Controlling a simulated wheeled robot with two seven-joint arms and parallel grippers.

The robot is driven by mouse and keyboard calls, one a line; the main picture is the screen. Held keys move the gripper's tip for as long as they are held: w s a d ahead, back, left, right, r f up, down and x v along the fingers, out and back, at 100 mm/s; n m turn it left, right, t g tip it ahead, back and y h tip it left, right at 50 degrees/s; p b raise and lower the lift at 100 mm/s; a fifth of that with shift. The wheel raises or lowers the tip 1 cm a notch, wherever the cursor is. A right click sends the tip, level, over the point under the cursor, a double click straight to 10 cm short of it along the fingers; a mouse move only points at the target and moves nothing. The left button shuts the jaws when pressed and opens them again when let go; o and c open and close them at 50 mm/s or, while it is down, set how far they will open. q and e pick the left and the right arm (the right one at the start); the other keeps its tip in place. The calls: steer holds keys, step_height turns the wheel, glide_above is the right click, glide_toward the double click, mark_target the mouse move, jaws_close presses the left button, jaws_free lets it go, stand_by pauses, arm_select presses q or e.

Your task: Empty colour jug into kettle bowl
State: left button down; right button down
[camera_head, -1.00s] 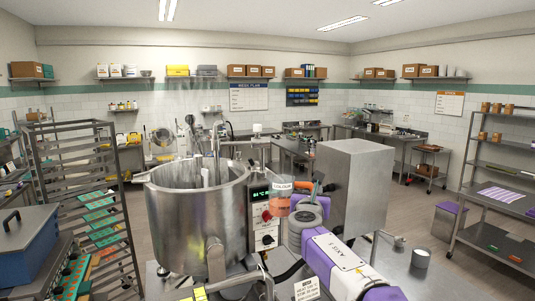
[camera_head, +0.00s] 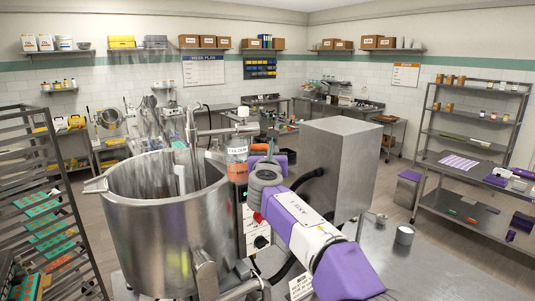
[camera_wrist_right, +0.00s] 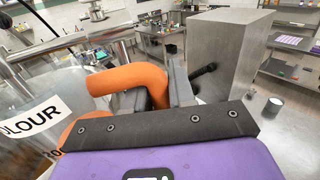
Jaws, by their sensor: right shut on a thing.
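The colour jug (camera_head: 237,160) is clear with a white label and orange-red contents low in it. It looks upright, beside the right rim of the steel kettle bowl (camera_head: 150,225). My right gripper (camera_head: 264,172) is shut on the jug's orange handle. In the right wrist view, the handle (camera_wrist_right: 128,78) sits at the gripper's dark fingers (camera_wrist_right: 165,88), and the jug's labelled wall (camera_wrist_right: 35,118) fills the left side. The bowl is open at the top with a stirrer shaft inside; its floor is hidden. My left gripper is not in view.
A control panel (camera_head: 258,238) stands right of the bowl, partly behind my right arm. A large steel box (camera_head: 342,170) is just right of the jug. A small white cup (camera_head: 404,235) stands on the steel table. A tray rack (camera_head: 50,235) is at left.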

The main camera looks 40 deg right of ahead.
mark_target(259, 149)
steer(key=shift+w+a+r+n+p, duration=0.35)
steer(key=shift+a+r+n, duration=0.05)
steer(key=shift+r+n, duration=0.1)
steer(key=shift+w+a+r+n+p, duration=0.3)
steer(key=shift+a+r+n+p, duration=0.1)
steer(key=shift+r, duration=0.1)
steer(key=shift+w+a+r+n+t, duration=0.1)
steer(key=shift+w+a+n+t, duration=0.05)
steer(key=shift+w+n+t, duration=0.2)
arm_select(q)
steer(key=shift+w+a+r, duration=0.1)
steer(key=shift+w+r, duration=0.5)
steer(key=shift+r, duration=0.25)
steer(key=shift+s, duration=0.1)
arm_select(e)
steer(key=shift+s, duration=0.15)
